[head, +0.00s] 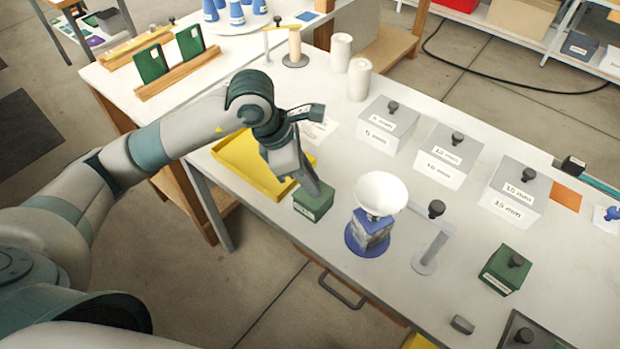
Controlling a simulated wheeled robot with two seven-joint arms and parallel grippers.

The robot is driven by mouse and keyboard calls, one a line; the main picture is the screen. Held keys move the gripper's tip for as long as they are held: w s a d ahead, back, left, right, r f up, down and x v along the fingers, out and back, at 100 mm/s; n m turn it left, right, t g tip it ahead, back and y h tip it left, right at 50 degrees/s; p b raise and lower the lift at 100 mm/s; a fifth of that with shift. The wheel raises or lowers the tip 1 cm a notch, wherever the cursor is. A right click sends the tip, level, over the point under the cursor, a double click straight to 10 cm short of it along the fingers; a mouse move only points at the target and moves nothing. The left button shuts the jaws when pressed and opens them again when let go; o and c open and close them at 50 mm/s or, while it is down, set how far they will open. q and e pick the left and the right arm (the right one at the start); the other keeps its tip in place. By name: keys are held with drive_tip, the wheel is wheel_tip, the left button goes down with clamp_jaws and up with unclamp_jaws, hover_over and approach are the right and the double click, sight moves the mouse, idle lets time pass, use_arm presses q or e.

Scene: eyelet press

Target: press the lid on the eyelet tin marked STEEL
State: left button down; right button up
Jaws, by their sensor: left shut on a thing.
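A small green tin (311,207) with a white label stands near the front edge of the white table; the label is too small to read. My left gripper (316,188) points down onto its top and is shut there, apparently on the lid's knob, which the fingers hide. I cannot tell whether the lid is seated fully. Another green tin (498,272) with a black-knobbed lid stands at the right; its label is also unreadable. My right gripper is not in view.
A yellow tray (236,158) lies left of the gripped tin. A white bowl (381,192) on a blue-based stand and a grey post (428,255) stand to its right. Grey lidded boxes (387,125) marked in mm line up behind. White cylinders (359,80) stand farther back.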

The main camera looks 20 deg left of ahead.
use_arm(q)
drive_tip(key=shift+f, duration=0.1)
drive_tip(key=c, duration=1)
unclamp_jaws()
drive_tip(key=shift+c, duration=0.2)
drive_tip(key=shift+d+r+p, duration=0.1)
drive_tip(key=shift+r+p, duration=0.2)
drive_tip(key=shift+r, duration=0.4)
drive_tip(key=shift+r+p, duration=1.2)
drive_tip(key=shift+r, duration=1.65)
clamp_jaws()
